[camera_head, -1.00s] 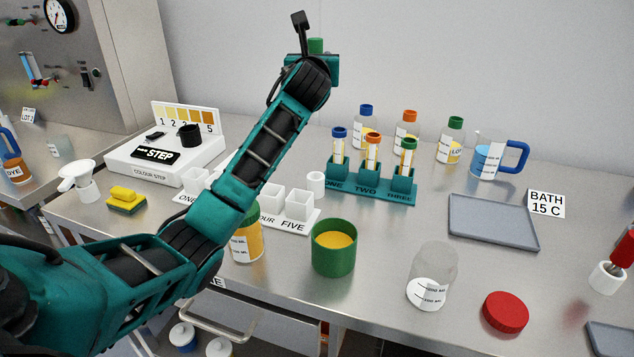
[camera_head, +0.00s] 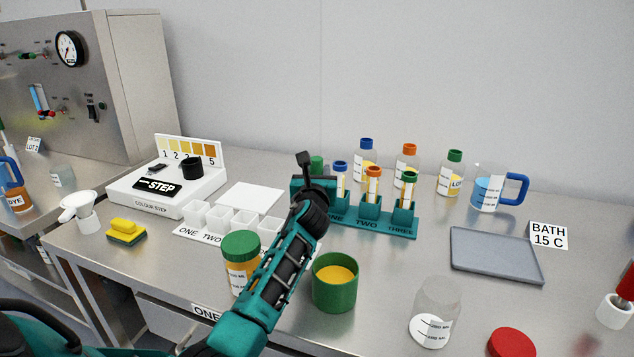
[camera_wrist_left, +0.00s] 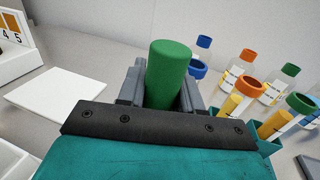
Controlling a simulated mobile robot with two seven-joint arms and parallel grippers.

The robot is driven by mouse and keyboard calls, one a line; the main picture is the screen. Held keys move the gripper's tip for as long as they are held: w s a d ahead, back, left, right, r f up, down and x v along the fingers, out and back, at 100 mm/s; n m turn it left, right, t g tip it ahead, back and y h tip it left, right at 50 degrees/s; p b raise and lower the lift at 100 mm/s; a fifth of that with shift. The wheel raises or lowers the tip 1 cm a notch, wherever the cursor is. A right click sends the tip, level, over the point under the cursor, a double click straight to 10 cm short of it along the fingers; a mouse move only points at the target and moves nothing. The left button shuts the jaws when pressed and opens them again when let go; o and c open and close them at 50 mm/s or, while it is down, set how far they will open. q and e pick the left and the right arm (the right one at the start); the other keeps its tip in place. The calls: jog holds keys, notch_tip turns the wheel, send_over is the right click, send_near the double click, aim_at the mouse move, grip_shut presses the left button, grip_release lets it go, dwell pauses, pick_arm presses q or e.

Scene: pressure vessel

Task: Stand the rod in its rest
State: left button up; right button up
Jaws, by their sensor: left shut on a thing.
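My left gripper (camera_head: 316,182) is shut on a green cylinder, which looks like the rod's handle (camera_head: 317,164). In the left wrist view the handle (camera_wrist_left: 168,72) stands upright between the jaws (camera_wrist_left: 160,90). The rod's lower part is hidden behind the gripper, so I cannot tell how high it is above the bench. No rest for this rod shows clearly; my left arm covers the bench just below the gripper. A white holder (camera_head: 614,311) with a red-handled tool (camera_head: 626,282) stands at the right edge. My right gripper is not in view.
The teal tube rack (camera_head: 373,220) is close right of my gripper, with bottles behind. White cups (camera_head: 243,222) and a white plate (camera_head: 252,197) are left. An open green pot (camera_head: 335,285) and a lidded jar (camera_head: 241,262) flank my forearm. A grey tray (camera_head: 495,254) lies right.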

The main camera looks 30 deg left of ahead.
pick_arm(q)
jog(key=shift+f, duration=1.05)
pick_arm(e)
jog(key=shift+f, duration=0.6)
pick_arm(q)
jog(key=shift+f, duration=0.15)
jog(key=o, duration=1)
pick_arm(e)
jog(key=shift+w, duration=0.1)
pick_arm(q)
jog(key=shift+r, duration=0.2)
jog(key=p+v, duration=0.1)
jog(key=v, duration=1.1)
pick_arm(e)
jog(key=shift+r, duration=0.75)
